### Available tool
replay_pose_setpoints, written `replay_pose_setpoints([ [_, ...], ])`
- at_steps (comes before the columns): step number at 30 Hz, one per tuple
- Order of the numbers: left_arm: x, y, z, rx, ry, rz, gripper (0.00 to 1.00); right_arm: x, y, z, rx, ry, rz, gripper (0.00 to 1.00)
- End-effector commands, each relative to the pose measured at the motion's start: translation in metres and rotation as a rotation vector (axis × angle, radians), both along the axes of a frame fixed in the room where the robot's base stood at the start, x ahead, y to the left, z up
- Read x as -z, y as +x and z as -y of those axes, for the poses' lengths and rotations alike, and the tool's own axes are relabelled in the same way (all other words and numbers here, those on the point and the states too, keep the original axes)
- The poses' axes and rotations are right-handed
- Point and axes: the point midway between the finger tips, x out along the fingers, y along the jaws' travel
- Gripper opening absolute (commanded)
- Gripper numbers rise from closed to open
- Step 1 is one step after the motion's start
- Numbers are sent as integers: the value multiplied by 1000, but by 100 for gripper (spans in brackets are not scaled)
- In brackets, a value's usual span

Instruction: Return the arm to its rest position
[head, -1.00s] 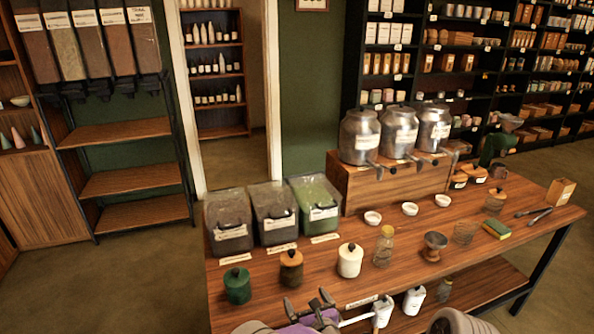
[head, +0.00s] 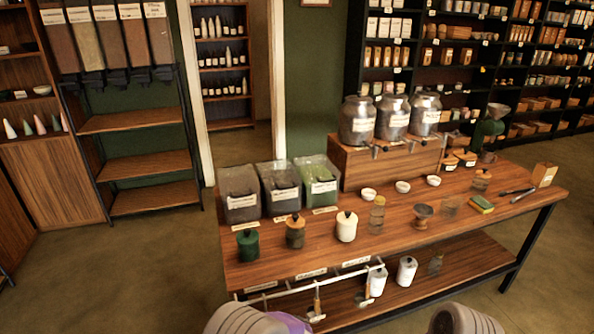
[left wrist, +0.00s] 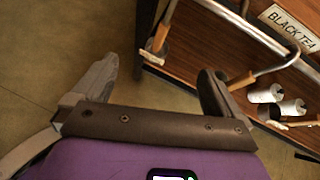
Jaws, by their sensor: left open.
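My left gripper (left wrist: 155,88) shows in the left wrist view with its two fingers spread wide and nothing between them. It is beside the front edge of the table, near a metal rail (left wrist: 235,22) with hooks and wooden-handled tools. In the head view only grey and purple parts of my left arm show at the bottom edge, and its fingers are out of the picture. A grey link of my right arm shows at the bottom right, but my right gripper does not show.
Tools hang from the front rail (head: 320,284). A "BLACK TEA" label (left wrist: 288,24) is on the table front. Floor is free at the left.

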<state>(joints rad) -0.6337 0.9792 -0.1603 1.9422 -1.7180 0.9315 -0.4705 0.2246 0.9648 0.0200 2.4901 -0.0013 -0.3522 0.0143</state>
Motion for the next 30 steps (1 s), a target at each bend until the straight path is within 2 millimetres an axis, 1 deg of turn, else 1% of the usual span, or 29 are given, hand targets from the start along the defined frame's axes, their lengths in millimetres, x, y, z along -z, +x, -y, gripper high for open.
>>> replay_pose_setpoints([
  [1,16,-13,-12,-61,-45,-57,100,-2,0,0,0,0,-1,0],
  [2,25,-22,-19,-102,-76,-92,100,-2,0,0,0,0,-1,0],
  [5,62,-63,-40,-289,-214,-233,100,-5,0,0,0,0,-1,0],
  [6,77,-85,-47,-393,-289,-297,100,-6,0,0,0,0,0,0],
  [8,98,-122,-53,-574,-413,-390,100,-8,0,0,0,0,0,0],
  [9,108,-145,-53,-704,-498,-441,100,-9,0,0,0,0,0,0],
  [11,118,-176,-50,-903,-623,-500,100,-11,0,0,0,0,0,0],
  [12,123,-193,-46,-1043,-703,-527,100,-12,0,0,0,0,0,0],
  [14,126,-214,-39,-1253,-820,-549,100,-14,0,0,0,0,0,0],
  [15,127,-225,-34,-1398,-895,-549,100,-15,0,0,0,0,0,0],
  [17,127,-236,-28,-1619,-1001,-528,100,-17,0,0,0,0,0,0],
  [18,126,-240,-26,-1765,-1065,-499,100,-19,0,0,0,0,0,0],
  [19,126,-242,-25,-1870,-1109,-469,100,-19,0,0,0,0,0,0],
  [21,125,-244,-28,-2096,-1192,-382,100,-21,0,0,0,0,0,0],
  [24,126,-244,-38,-2350,-1270,-235,100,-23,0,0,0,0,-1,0],
  [27,127,-244,-48,-2512,-1308,-106,100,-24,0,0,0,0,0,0],
  [30,128,-245,-55,-2592,-1322,-31,100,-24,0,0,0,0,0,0],
])
